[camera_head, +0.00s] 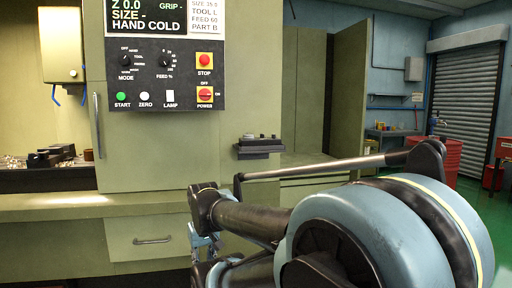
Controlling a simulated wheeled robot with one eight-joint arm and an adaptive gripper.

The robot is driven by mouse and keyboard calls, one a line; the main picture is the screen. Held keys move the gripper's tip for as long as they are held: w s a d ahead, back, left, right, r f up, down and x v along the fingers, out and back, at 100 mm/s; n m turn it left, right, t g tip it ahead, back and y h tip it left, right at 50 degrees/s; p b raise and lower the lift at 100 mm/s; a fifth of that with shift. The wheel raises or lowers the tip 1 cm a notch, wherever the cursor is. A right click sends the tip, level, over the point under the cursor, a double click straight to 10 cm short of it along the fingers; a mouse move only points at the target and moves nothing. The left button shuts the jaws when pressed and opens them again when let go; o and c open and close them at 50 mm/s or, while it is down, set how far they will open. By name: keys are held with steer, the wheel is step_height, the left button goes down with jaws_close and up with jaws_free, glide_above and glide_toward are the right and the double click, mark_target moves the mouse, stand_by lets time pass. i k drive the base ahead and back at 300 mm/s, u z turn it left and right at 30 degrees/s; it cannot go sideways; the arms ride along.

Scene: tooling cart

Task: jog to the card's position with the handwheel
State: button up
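A white card (205,18) is at the top of the machine's control panel. It reads TOOL L, FEED 60 and PART B, below a SIZE line that is small and partly cut off. The black display (146,17) beside it shows Z 0.0, SIZE -, GRIP - and HAND COLD. I cannot make out a handwheel for certain. My gripper (204,245) hangs low in front of the machine's drawer, below and right of the panel. It is mostly hidden by my arm, and its fingers cannot be made out. I see nothing held.
The control panel (166,74) carries MODE and FEED dials, START, ZERO, LAMP, STOP and POWER controls. A dark ledge (258,147) with small items juts from the machine. My arm fills the lower right.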

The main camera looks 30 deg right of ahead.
mark_target(247, 137)
steer(key=k, duration=1.15)
steer(key=z, duration=0.6)
steer(key=i, duration=2)
steer(key=u, duration=0.15)
